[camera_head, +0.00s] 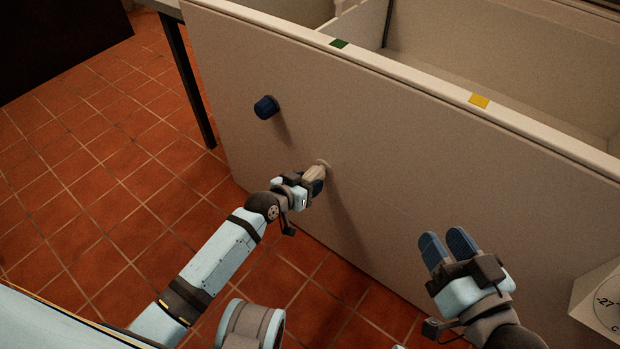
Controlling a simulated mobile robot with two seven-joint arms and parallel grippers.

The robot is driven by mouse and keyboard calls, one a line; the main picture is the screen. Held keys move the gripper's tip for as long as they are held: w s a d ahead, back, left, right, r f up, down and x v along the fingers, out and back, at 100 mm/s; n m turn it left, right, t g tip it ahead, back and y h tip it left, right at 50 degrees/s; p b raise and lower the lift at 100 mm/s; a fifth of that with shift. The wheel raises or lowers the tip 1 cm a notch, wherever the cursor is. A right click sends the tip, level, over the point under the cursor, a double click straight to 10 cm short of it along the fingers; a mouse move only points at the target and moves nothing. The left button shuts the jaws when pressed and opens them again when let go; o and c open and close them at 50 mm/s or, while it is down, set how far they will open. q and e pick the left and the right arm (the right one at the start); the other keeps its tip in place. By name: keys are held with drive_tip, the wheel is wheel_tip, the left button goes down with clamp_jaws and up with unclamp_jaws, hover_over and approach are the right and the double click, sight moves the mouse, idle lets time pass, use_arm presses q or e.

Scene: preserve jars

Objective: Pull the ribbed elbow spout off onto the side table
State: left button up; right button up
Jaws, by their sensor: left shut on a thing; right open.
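A small beige piece (315,173), which looks like the elbow spout, sits at the front wall of the large pale container (400,180). A pale round fitting (323,163) shows on the wall just behind it. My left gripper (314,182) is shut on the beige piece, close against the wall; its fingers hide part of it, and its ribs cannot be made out. My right gripper (448,246) is open and empty, in front of the wall at the lower right. No side table can be made out for certain.
A dark blue knob (265,107) sticks out of the wall, up and left of my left gripper. Green (339,43) and yellow (479,100) marks lie on the container's rim. A dial (606,306) stands at the right edge. A dark leg (187,75) stands behind. Tiled floor at left is clear.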

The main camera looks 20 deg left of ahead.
use_arm(q)
drive_tip(key=shift+s+a+p, duration=0.25)
drive_tip(key=shift+s+p, duration=0.15)
drive_tip(key=shift+s, duration=0.25)
drive_tip(key=shift+s+a+p, duration=0.25)
drive_tip(key=shift+s+p, duration=0.15)
drive_tip(key=shift+s, duration=0.2)
drive_tip(key=shift+s, duration=0.1)
drive_tip(key=s+p, duration=0.1)
drive_tip(key=s+a+p, duration=0.1)
drive_tip(key=s, duration=0.1)
drive_tip(key=shift+s+a, duration=0.15)
drive_tip(key=shift+s, duration=0.15)
drive_tip(key=shift+s, duration=0.15)
